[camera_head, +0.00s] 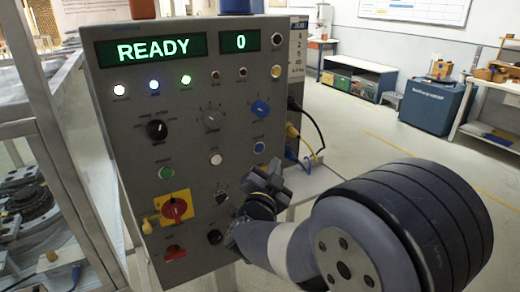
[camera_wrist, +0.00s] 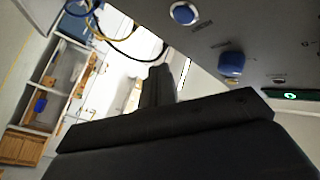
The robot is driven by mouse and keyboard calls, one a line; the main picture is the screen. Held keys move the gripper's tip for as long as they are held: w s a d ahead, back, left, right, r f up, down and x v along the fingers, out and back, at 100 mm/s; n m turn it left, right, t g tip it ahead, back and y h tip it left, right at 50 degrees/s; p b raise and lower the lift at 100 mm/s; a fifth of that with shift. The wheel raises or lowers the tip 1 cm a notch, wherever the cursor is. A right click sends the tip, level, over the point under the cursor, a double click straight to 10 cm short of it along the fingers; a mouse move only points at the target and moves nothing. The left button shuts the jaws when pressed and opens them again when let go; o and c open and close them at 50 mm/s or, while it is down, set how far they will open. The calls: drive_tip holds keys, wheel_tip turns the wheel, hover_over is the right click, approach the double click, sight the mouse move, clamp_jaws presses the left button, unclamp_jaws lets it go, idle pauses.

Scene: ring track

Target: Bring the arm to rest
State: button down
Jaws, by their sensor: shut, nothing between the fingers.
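My gripper (camera_head: 270,182) is in front of the lower right of a grey control panel (camera_head: 180,105) in the head view. It is shut and empty. My arm reaches in from the lower right and hides the panel's lower right corner. In the wrist view the dark body of my gripper (camera_wrist: 160,88) fills the lower middle, with the panel (camera_wrist: 265,35) tilted at the upper right. A blue button (camera_wrist: 183,13) and a blue knob (camera_wrist: 231,64) show there. I cannot tell the exact gap between gripper and panel.
The panel has a READY display (camera_head: 152,48), several knobs and lamps, and a red-and-yellow switch (camera_head: 175,208). Yellow and black cables (camera_head: 303,138) hang at its right side. A metal frame (camera_head: 55,150) stands at left. Open floor (camera_head: 355,125) lies behind at right, before blue cabinets (camera_head: 430,103).

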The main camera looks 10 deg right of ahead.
drive_tip(key=p, duration=0.1)
drive_tip(key=w+p, duration=0.1)
drive_tip(key=p, duration=0.1)
drive_tip(key=shift+a+r, duration=0.2)
drive_tip(key=shift+r, duration=0.05)
drive_tip(key=shift+s+d+f+b, duration=0.1)
drive_tip(key=shift+s+d+b, duration=0.15)
drive_tip(key=shift+s, duration=0.55)
drive_tip(key=shift+s+d+f+b, duration=0.1)
drive_tip(key=shift+s+d+b, duration=0.15)
drive_tip(key=shift+s, duration=0.5)
drive_tip(key=shift+s+d+f+b, duration=0.15)
drive_tip(key=shift+s+d, duration=0.15)
drive_tip(key=shift+s, duration=0.5)
